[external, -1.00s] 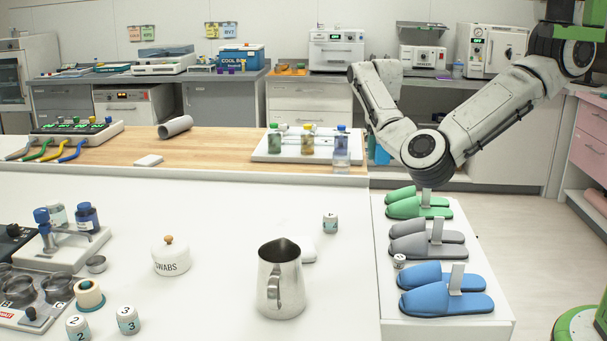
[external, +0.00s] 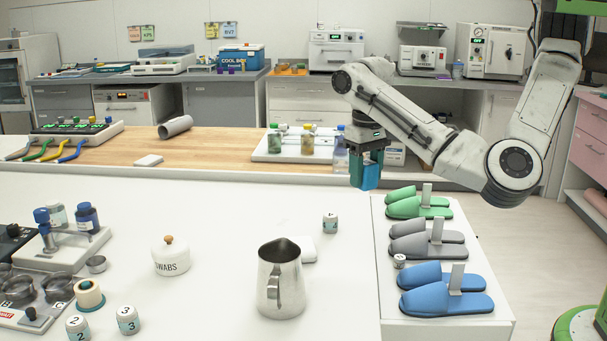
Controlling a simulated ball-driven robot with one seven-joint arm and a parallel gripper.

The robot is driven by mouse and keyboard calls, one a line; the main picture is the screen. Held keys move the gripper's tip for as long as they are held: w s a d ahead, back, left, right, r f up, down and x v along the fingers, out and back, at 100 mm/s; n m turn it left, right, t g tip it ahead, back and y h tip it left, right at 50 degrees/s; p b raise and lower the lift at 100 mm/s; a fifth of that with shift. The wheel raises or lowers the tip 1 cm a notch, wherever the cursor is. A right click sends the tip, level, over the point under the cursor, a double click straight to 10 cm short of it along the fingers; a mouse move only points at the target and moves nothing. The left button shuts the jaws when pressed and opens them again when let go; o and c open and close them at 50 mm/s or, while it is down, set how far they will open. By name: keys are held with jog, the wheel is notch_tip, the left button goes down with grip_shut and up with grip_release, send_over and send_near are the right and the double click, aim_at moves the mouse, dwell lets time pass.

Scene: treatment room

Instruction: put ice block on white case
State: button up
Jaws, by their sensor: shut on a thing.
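My gripper (external: 366,156) hangs pointing down above the far right corner of the white table. It is shut on a teal-blue block, which I take to be the ice block (external: 364,177). The block is held upright above the tabletop, near the slippers' left side. A small flat white item, probably the white case (external: 309,249), lies on the white table just behind and right of the metal pitcher. The pitcher hides part of its left side. My gripper is behind it and to its right.
A metal pitcher (external: 281,283) stands in front of the flat white item. A small numbered jar (external: 330,223) stands behind it. Slippers in green (external: 418,207), grey and blue stand at the right. A bottle tray (external: 268,155) is left of my gripper.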

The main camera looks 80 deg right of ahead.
jog(key=shift+a+r+n, duration=0.1)
jog(key=shift+a+n, duration=0.3)
jog(key=shift+a, duration=0.75)
jog(key=w+a+f, duration=0.1)
jog(key=w+f, duration=0.3)
jog(key=w, duration=0.5)
send_over(301, 244)
notch_tip(301, 244, down, 6)
jog(key=shift+s+r+p, duration=0.15)
jog(key=shift+r+p, duration=0.05)
jog(key=shift+p, duration=0.15)
jog(key=shift+f, duration=0.3)
jog(key=shift+f+p, duration=0.45)
jog(key=shift+f, duration=0.95)
jog(key=shift+f, duration=0.15)
jog(key=o, duration=1.1)
jog(key=shift+c, duration=0.2)
